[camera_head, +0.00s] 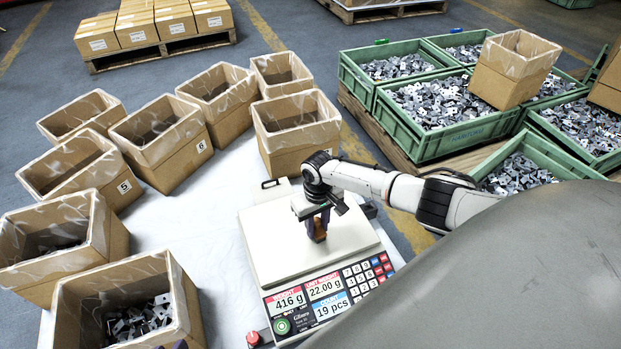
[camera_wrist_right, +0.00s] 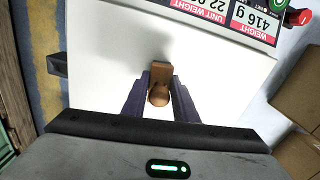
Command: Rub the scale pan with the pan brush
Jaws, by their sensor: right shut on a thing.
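The scale (camera_head: 300,300) stands on a white-topped surface, and its display reads 416 g, 22.00 g and 19 pcs. Its flat pale scale pan (camera_head: 273,240) also fills much of the right wrist view (camera_wrist_right: 105,65). My right gripper (camera_head: 317,228) is over the right part of the pan, pointing down. It is shut on the brown pan brush (camera_wrist_right: 160,84), which shows between the two dark fingers in the right wrist view. The bristles are hidden, and I cannot tell whether they touch the pan. A small dark tip of my left gripper (camera_head: 179,345) shows at the bottom edge.
Several open lined cartons (camera_head: 165,140) stand left of and behind the scale; the front one (camera_head: 190,310) holds metal parts. Green crates (camera_head: 440,145) of stamped parts sit on a pallet at the right, with a carton (camera_head: 515,75) on them. Closed boxes (camera_head: 135,30) are at the back.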

